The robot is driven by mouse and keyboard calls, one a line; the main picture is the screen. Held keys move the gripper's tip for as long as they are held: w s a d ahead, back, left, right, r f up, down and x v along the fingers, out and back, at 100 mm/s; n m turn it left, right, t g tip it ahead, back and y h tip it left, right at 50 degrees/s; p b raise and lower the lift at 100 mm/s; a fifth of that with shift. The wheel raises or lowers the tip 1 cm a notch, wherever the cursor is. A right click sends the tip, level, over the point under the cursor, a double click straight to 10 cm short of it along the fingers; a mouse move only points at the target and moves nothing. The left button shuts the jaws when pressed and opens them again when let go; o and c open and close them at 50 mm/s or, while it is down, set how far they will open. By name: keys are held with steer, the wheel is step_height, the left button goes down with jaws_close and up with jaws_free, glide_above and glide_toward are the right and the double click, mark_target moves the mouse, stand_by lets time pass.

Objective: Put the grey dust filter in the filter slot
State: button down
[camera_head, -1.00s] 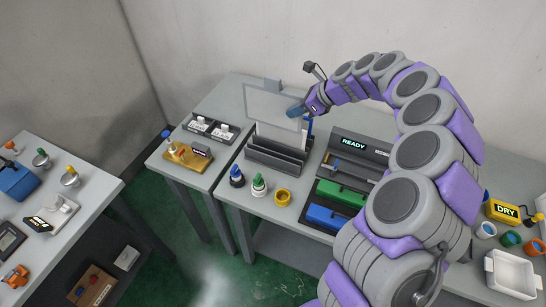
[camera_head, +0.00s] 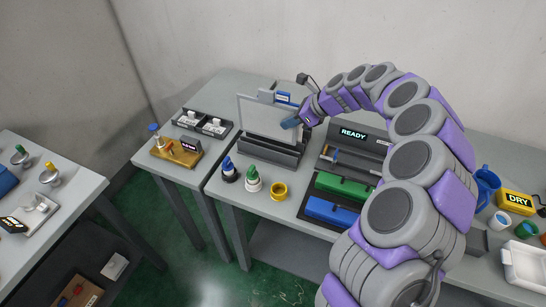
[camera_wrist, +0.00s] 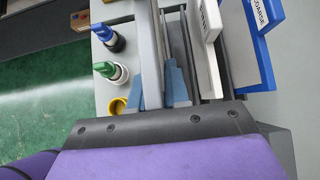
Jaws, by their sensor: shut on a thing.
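The grey dust filter (camera_head: 265,113) is a thin, pale framed panel, upright over the dark grey slotted rack (camera_head: 270,155). My gripper (camera_head: 291,122) is shut on the filter's right edge. In the wrist view, my blue-grey fingers (camera_wrist: 158,88) close around a pale grey edge. A white labelled filter and a blue filter (camera_wrist: 256,45) marked COARSE stand behind it. The panel's lower edge is at the rack's front part; I cannot tell whether it is inside a slot.
A blue-topped knob (camera_head: 229,172), a green-topped knob (camera_head: 253,180) and a yellow ring (camera_head: 279,191) stand in front of the rack. The READY machine (camera_head: 352,140), with green and blue blocks, is to the right. A gold fixture (camera_head: 177,150) is on the left.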

mark_target(289, 143)
step_height(289, 143, down, 10)
steer(key=b, duration=0.3)
steer(key=shift+r, duration=0.1)
steer(key=c, duration=1.1)
jaws_free()
steer(key=p+v, duration=0.3)
steer(key=v, duration=0.9)
steer(key=shift+p, duration=0.35)
steer(key=s+a+r+n+g+h, duration=0.1)
steer(key=s+a+r+n, duration=0.1)
steer(key=s+r+n, duration=0.3)
steer(key=s+a+r+n+g, duration=0.1)
steer(key=s+a+n, duration=0.2)
steer(key=s, duration=0.4)
steer(key=s+a+r+n+g+h, duration=0.1)
steer(key=s+a+r+n, duration=0.1)
steer(key=s+r+n, duration=0.3)
steer(key=s+d+f+n+h, duration=0.2)
steer(key=s+d+n, duration=0.1)
steer(key=s, duration=0.6)
steer(key=s+d+f+n+g+h, duration=0.1)
steer(key=s+d+f+n+h, duration=0.1)
steer(key=s, duration=0.7)
steer(key=s+d+f+n+h, duration=0.1)
steer(key=s+d+n, duration=0.3)
steer(key=s, duration=0.5)
steer(key=shift+s+d+f+g+h, duration=0.4)
steer(key=shift+d+h, duration=0.3)
steer(key=shift+d, duration=0.4)
